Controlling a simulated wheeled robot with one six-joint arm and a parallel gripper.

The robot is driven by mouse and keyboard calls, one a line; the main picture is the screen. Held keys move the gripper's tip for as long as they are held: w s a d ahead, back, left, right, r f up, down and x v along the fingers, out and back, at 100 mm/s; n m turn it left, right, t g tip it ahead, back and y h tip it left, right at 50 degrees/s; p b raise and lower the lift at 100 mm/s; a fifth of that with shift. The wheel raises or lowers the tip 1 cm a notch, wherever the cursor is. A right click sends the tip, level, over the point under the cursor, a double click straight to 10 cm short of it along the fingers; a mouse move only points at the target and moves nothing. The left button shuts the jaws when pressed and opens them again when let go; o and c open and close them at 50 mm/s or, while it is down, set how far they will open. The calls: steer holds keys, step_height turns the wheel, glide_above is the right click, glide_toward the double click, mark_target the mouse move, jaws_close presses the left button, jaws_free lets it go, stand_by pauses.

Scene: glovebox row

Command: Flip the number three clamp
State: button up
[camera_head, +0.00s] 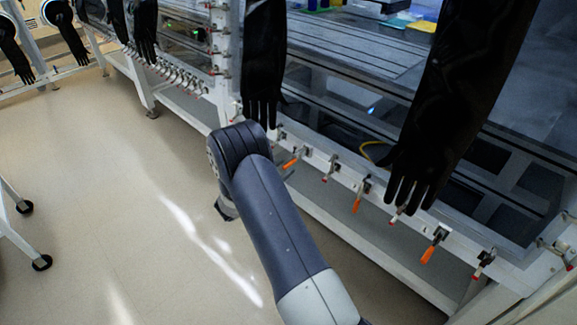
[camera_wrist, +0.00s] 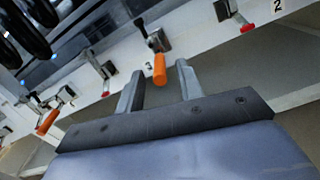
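My gripper (camera_wrist: 158,88) is open in the wrist view, its two grey fingers apart. A clamp with an orange handle (camera_wrist: 159,69) hangs from the white frame rail. The handle points down between the fingertips and looks free of both. Its dark metal body (camera_wrist: 157,41) sits above on the rail. In the head view, an orange clamp handle (camera_head: 291,162) shows just right of my arm's elbow. My arm hides most of my gripper there.
In the wrist view, a label reading 2 (camera_wrist: 278,7) is at upper right, near a red-tipped clamp (camera_wrist: 245,24). Another orange handle (camera_wrist: 48,121) is at left. Black gloves (camera_head: 264,60) hang over the rail.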

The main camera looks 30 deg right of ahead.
mark_target(294, 161)
steer(key=shift+x, duration=1.5)
jaws_close()
